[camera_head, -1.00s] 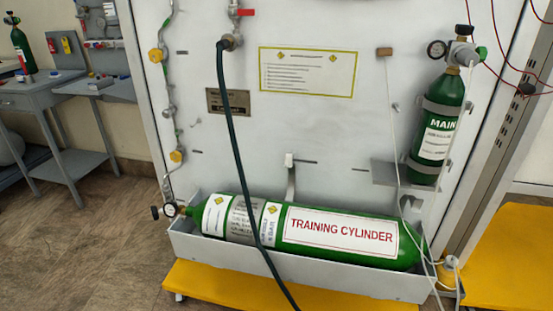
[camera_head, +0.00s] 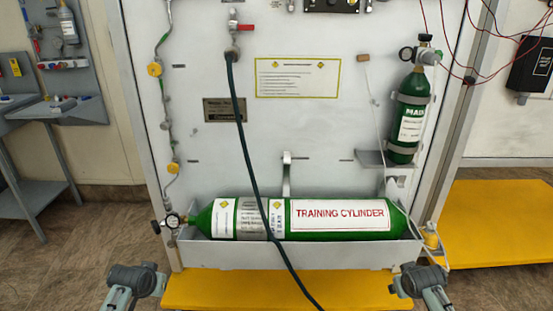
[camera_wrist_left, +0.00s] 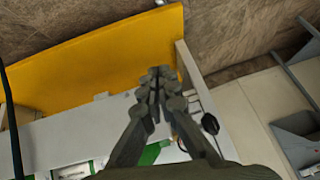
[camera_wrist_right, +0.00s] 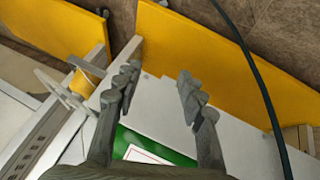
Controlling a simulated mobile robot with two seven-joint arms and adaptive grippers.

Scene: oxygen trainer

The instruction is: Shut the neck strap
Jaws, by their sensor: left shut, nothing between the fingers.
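The green training cylinder (camera_head: 407,222) lies in a pale trough (camera_head: 300,254), its valve and gauge end (camera_head: 172,220) at the left. A grey strap-like bar (camera_head: 287,175) stands upright behind its middle. The upright green main cylinder (camera_head: 410,120) on the right has a grey band (camera_head: 412,98) near its top and another low down. I cannot tell which piece is the neck strap. My left gripper (camera_wrist_left: 155,80) is shut and empty in the left wrist view. My right gripper (camera_wrist_right: 156,82) is open and empty in the right wrist view, fingers apart. Neither touches a strap.
A dark green hose (camera_head: 240,130) hangs from the red-handled valve (camera_head: 247,28) across the training cylinder's front. Yellow platforms (camera_head: 500,225) lie below and to the right. A grey bench (camera_head: 40,160) stands at the left. A thin pale cord (camera_head: 377,110) hangs beside the main cylinder.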

